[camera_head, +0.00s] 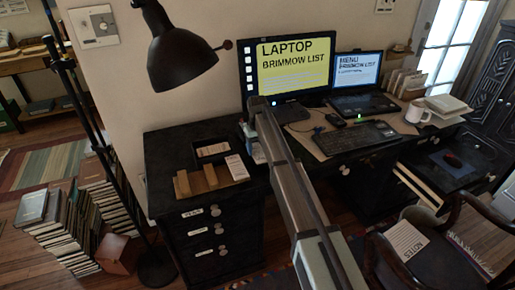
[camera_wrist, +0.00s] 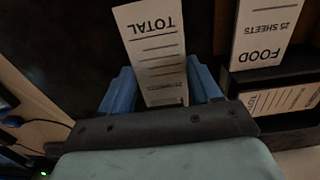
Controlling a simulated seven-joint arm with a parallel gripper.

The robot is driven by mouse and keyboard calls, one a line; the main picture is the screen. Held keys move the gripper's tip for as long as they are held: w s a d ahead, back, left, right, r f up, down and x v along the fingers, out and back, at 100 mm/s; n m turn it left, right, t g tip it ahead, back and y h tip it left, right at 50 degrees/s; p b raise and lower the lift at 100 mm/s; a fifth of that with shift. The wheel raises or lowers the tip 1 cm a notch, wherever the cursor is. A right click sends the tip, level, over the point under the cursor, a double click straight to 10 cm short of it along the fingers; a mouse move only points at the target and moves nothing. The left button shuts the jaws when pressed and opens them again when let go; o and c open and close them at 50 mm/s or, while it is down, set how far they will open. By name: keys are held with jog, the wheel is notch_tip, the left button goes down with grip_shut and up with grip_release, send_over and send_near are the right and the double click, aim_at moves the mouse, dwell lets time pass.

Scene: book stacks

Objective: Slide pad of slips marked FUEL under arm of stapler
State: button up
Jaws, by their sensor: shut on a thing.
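My gripper (camera_wrist: 162,82) has blue fingers on both sides of a white pad marked TOTAL (camera_wrist: 152,40) and is shut on it. The word reads upside down in the wrist view. In the head view my arm hides most of the gripper, at the right edge of the dark cabinet top. A pad marked FOOD (camera_wrist: 264,30) is to the right in the wrist view. I cannot make out a pad marked FUEL or a stapler in either view.
A black tray (camera_wrist: 240,85) holds another pad (camera_wrist: 278,101), its word only partly legible. The cabinet (camera_head: 170,145) also bears a wooden block piece (camera_head: 197,181) and a white pad (camera_head: 237,167). A black lamp (camera_head: 180,55) hangs above. A keyboard (camera_head: 353,137) and mug (camera_head: 416,112) stand rightward.

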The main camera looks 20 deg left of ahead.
jog(key=o, duration=1.1)
jog(key=shift+r, duration=0.1)
notch_tip(320, 180, up, 14)
jog(key=shift+f, duration=0.15)
